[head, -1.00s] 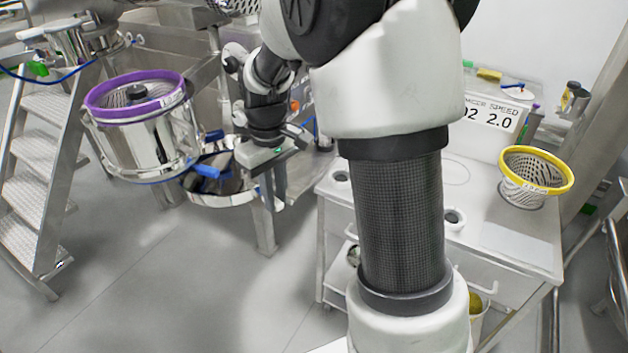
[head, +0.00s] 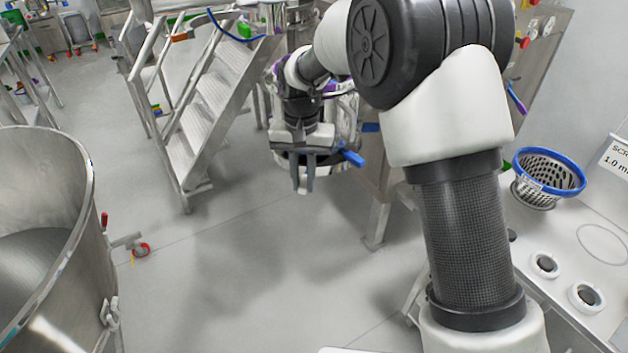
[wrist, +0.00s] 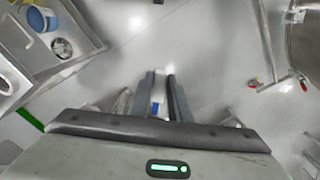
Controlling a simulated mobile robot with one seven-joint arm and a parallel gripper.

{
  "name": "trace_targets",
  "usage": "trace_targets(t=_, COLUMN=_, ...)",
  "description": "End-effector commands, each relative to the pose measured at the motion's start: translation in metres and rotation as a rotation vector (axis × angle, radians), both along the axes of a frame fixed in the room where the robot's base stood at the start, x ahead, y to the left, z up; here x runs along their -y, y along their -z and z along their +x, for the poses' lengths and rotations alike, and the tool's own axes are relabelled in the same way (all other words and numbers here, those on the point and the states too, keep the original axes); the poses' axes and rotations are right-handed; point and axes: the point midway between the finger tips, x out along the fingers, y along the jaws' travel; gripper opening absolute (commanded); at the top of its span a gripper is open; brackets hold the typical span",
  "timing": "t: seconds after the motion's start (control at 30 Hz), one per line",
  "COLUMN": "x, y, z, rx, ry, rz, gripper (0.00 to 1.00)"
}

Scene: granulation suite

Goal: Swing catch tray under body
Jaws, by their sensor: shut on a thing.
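My gripper (head: 304,178) points down in front of the steel mill body (head: 346,112) in the head view and hides much of it. The catch tray (head: 330,163) shows only partly, as a steel rim low behind my gripper, beneath the body. A blue grip (head: 350,157) sticks out to the right of my fingers. In the wrist view my gripper's fingers (wrist: 163,88) are close together around a narrow white and blue piece (wrist: 158,98), seemingly the tray's handle. How far the tray lies under the body is hidden.
A stepped metal platform (head: 205,110) stands left of the body. A large steel bowl (head: 45,230) is at the left front. A white bench (head: 590,240) with a blue-rimmed screen basket (head: 547,178) is at right. The floor between is clear.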

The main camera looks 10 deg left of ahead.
Motion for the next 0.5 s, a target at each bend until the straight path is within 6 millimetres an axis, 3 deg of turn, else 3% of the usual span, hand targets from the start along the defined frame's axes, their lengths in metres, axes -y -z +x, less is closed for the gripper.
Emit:
trace_targets(t=0.3, x=0.0004, y=-0.0009, z=0.0015, rx=0.003, ry=0.001, rz=0.000, gripper=0.00)
trace_targets(t=0.33, x=0.0005, y=-0.0009, z=0.0015, rx=0.004, ry=0.001, rz=0.000, gripper=0.22)
trace_targets(t=0.4, x=0.0005, y=-0.0008, z=0.0014, rx=0.003, ry=0.001, rz=0.000, gripper=0.34)
trace_targets(t=0.5, x=0.0005, y=-0.0006, z=0.0012, rx=0.003, ry=0.001, rz=0.000, gripper=0.36)
